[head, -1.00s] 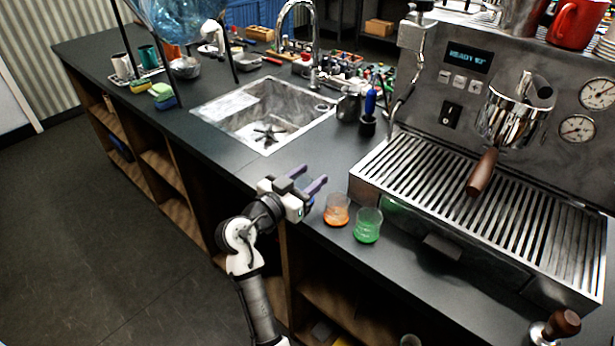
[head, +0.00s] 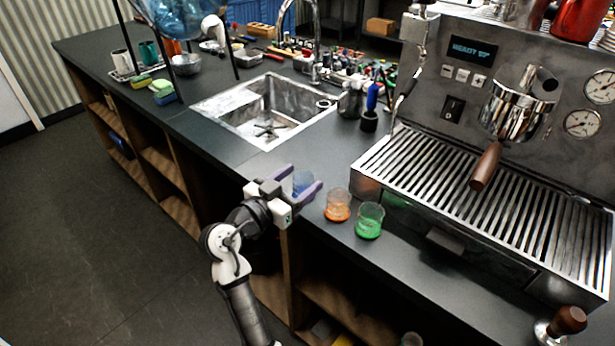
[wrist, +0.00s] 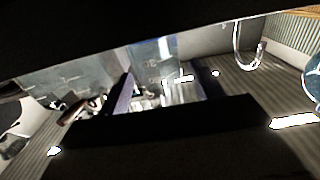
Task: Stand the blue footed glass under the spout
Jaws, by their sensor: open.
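The blue glass (head: 302,183) stands near the counter's front edge, left of two other glasses. My gripper (head: 304,180) is open, its purple fingers on either side of the blue glass. I cannot tell whether they touch it; its foot is hidden by the near finger. In the wrist view, one finger (wrist: 122,96) shows beside a pale bluish see-through shape that I cannot identify for sure. The coffee machine (head: 448,134) stands at the right. Its chrome group (head: 515,105) with a brown handle hangs over the slatted drip tray (head: 485,205). The spout itself cannot be made out.
An orange-filled glass (head: 338,206) and a green-filled glass (head: 370,221) stand just right of my gripper, before the drip tray. A sink (head: 247,104) lies behind, left. A tamper (head: 562,325) is at the front right. The drip tray looks clear.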

